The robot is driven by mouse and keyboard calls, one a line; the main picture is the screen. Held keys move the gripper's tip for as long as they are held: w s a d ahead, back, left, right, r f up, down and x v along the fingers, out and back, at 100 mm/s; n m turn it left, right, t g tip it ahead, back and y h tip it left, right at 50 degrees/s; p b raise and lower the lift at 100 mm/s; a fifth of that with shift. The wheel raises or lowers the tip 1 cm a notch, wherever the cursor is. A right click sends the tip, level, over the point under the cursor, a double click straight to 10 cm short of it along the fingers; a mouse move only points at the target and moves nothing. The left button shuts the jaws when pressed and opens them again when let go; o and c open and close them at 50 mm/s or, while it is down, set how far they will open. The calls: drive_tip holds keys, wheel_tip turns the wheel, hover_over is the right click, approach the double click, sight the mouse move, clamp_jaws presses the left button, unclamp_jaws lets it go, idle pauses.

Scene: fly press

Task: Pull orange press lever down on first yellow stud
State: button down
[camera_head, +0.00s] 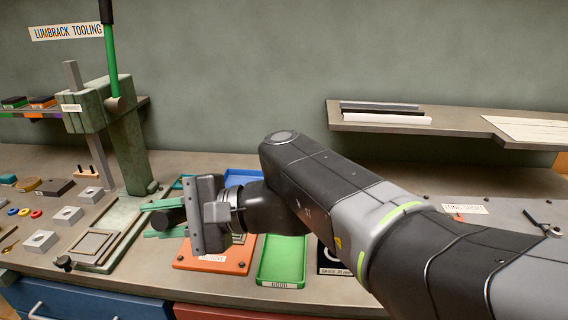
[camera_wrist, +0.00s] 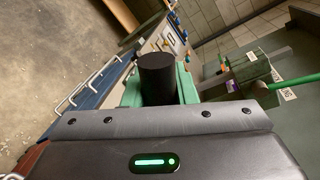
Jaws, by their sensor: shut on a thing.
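The fly press (camera_head: 128,148) stands at the left, a green column with a head and a ram above a base plate. Its lever (camera_head: 111,55) is green with a black grip, pointing up; I see no orange lever. In the wrist view the green lever (camera_wrist: 297,80) shows at the right. My gripper (camera_head: 152,219) has green fingers shut on a black cylinder (camera_head: 171,217), just right of the press base and away from the lever. The cylinder also shows in the wrist view (camera_wrist: 158,78). A small yellow ring (camera_head: 24,212) lies at far left; I cannot tell a yellow stud.
Several grey blocks (camera_head: 67,216) lie left of the press. An orange tray (camera_head: 238,255) and a green tray (camera_head: 282,262) are on the bench below and beside my gripper. A wall shelf (camera_head: 380,128) holds bars at the right. The upper middle is open.

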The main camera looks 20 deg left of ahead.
drive_tip(key=s+f+n+b, duration=0.2)
drive_tip(key=f+b, duration=0.5)
drive_tip(key=s+d+f+n+t+b, duration=0.1)
drive_tip(key=f+n+b, duration=0.2)
drive_tip(key=f+b, duration=0.4)
drive_tip(key=shift+s+f+t+y, duration=0.3)
drive_tip(key=shift+s+f, duration=0.1)
drive_tip(key=shift+f, duration=0.15)
drive_tip(key=shift+d, duration=0.1)
drive_tip(key=c, duration=1.2)
unclamp_jaws()
drive_tip(key=shift+o, duration=0.2)
drive_tip(key=shift+r, duration=0.1)
